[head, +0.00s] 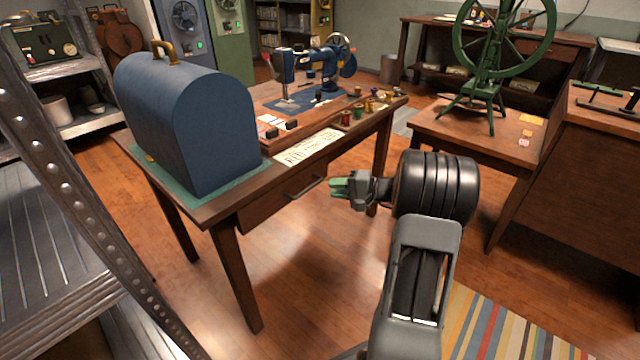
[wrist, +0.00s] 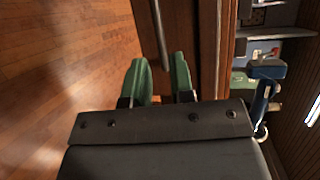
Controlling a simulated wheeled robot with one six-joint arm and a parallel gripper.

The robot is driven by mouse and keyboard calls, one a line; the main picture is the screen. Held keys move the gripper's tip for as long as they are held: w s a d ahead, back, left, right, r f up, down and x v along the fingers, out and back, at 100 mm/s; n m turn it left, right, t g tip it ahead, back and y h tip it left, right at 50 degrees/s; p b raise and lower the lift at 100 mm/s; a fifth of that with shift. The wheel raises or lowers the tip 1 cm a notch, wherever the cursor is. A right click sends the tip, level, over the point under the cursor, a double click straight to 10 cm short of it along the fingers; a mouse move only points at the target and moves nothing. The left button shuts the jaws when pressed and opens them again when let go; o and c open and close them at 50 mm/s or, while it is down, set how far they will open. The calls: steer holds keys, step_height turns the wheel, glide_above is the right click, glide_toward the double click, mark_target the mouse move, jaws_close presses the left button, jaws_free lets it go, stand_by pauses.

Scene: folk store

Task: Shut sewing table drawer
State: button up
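The sewing table (head: 222,207) is wooden and stands left of centre in the head view. Its drawer (head: 270,206) is under the front edge and has a dark bar handle (head: 306,188). I cannot tell how far the drawer stands out. In the wrist view the handle (wrist: 160,35) runs ahead of the fingertips, beside the wooden drawer front (wrist: 206,50). My gripper (head: 345,188) has green fingers and is just right of the handle in the head view. In the wrist view my gripper (wrist: 159,68) has its fingers apart with nothing between them.
A blue domed case (head: 190,120) and a blue sewing machine (head: 325,65) are on the table, with several thread spools (head: 368,103). A green spinning wheel (head: 490,70) stands on a small table at right. A metal shelf (head: 45,250) is at near left.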

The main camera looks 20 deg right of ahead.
steer(key=p+v, duration=0.1)
steer(key=v, duration=0.4)
steer(key=shift+s+d, duration=0.15)
steer(key=shift+d, duration=0.1)
